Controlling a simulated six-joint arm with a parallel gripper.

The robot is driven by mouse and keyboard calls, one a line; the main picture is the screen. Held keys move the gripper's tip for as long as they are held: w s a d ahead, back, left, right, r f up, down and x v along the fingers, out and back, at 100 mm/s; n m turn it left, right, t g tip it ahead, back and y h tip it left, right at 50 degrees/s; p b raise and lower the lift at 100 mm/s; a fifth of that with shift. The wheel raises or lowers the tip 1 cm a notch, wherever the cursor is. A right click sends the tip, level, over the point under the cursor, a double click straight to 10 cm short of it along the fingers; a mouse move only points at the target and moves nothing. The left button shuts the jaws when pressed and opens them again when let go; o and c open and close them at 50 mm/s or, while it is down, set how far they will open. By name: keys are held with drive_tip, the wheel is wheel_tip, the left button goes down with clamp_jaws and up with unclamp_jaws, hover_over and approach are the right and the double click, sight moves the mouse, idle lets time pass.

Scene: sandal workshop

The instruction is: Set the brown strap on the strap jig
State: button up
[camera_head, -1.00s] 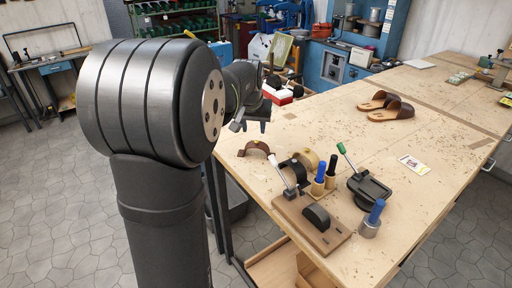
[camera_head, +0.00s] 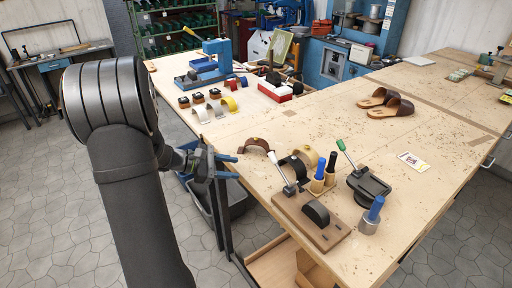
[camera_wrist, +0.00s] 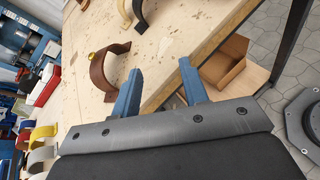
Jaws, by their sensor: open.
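The brown strap (camera_head: 257,146) stands as an arch near the table's left edge; in the wrist view it is a brown curve (camera_wrist: 112,62) left of my fingers. The strap jig appears to be the wooden board (camera_head: 330,234) with a dark half-round form (camera_head: 316,213) and a white-tipped lever (camera_head: 281,174). The form looks bare. My gripper (camera_head: 237,168) is open and empty, at the table's left edge, left of and a little nearer than the strap. In the wrist view its blue fingers (camera_wrist: 160,68) stand apart with nothing between them.
A black strap (camera_head: 295,166) and a tan strap (camera_head: 307,157) stand between the brown strap and the jig. Upright tools (camera_head: 318,183), a green-handled press (camera_head: 368,186) and a blue-handled tool (camera_head: 371,216) are close by. Sandals (camera_head: 386,104) lie farther back.

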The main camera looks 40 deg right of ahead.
drive_tip(key=w+a+r+n+t+h, duration=0.1)
drive_tip(key=w+a+n+t+h, duration=0.45)
drive_tip(key=n, duration=0.25)
approach(254, 139)
drive_tip(key=d, duration=0.3)
drive_tip(key=shift+d+g, duration=0.1)
drive_tip(key=shift+g, duration=0.25)
drive_tip(key=shift+w+d, duration=0.1)
drive_tip(key=shift+d, duration=1.2)
drive_tip(key=shift+w+d, duration=0.15)
drive_tip(key=shift+d, duration=1.2)
clamp_jaws()
